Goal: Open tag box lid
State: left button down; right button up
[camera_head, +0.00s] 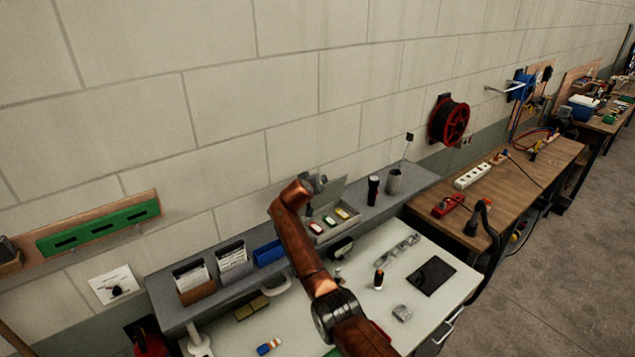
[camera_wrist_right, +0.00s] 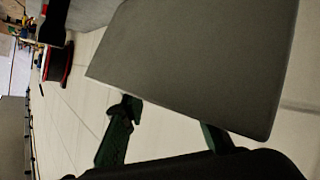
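The tag box (camera_head: 318,234) is a grey box on the raised shelf at the back of the white bench, with red, green and yellow tags inside. Its grey lid (camera_head: 331,195) stands raised, tilted up toward the wall. My right gripper (camera_head: 316,183) is at the upper left edge of the lid, small and partly hidden by my wrist. My left gripper is not in view.
A black flashlight (camera_head: 373,190) and a grey cup (camera_head: 394,181) stand right of the box. Card holders (camera_head: 233,262) and a blue bin (camera_head: 269,253) are to its left. The wall is close behind. A black tablet (camera_head: 432,276) lies on the bench below.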

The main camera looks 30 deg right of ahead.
jog(key=shift+o, duration=0.2)
jog(key=shift+f, duration=0.35)
jog(key=v, duration=1.2)
dwell(0.3)
